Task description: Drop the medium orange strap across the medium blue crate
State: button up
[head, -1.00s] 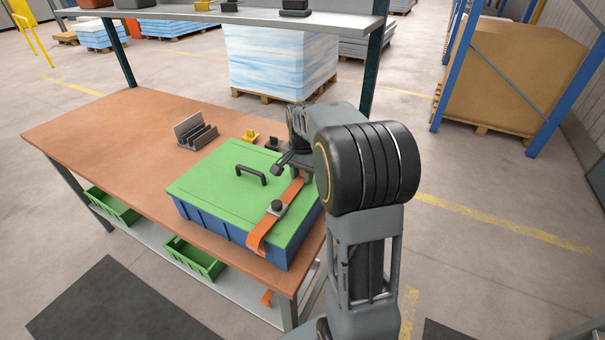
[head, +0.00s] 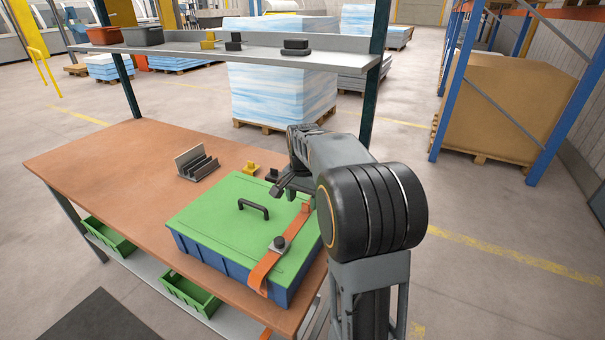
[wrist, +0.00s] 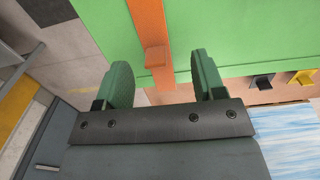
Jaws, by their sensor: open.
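The blue crate (head: 228,260) stands on the bench with a green lid (head: 225,210) that has a black handle (head: 254,209). The orange strap (head: 262,270) lies across the right part of the lid, with a dark buckle (head: 279,244) on it and its near end hanging over the crate's front side. In the wrist view the strap (wrist: 149,25) runs over the green lid, with a small orange block (wrist: 156,57) near the lid's edge. My gripper (wrist: 160,75) is open and empty, its green-padded fingers apart on either side of the strap's line. In the head view it is above the crate's far right corner.
A grey slotted holder (head: 196,163), a yellow clamp (head: 251,168) and a dark one stand behind the crate. A shelf (head: 220,47) with bins crosses above the bench's back. The bench's left part (head: 100,160) is clear. Green bins (head: 190,292) sit below.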

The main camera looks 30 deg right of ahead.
notch_tip(320, 180, up, 10)
jog(key=s+a+f+n+t, duration=0.1)
jog(key=s+a+f+n, duration=0.2)
jog(key=s+a, duration=0.1)
jog(key=s+a+f+n+t, duration=0.1)
jog(key=s+a+f+n, duration=0.3)
jog(key=s, duration=0.3)
jog(key=s+a+f+n+t, duration=0.1)
jog(key=s+a+f+n, duration=0.2)
jog(key=s+a+n, duration=0.1)
jog(key=shift+s+a+f+t+p, duration=0.15)
jog(key=shift+s+a+t+p, duration=0.3)
jog(key=shift+s, duration=0.45)
jog(key=shift+a, duration=0.1)
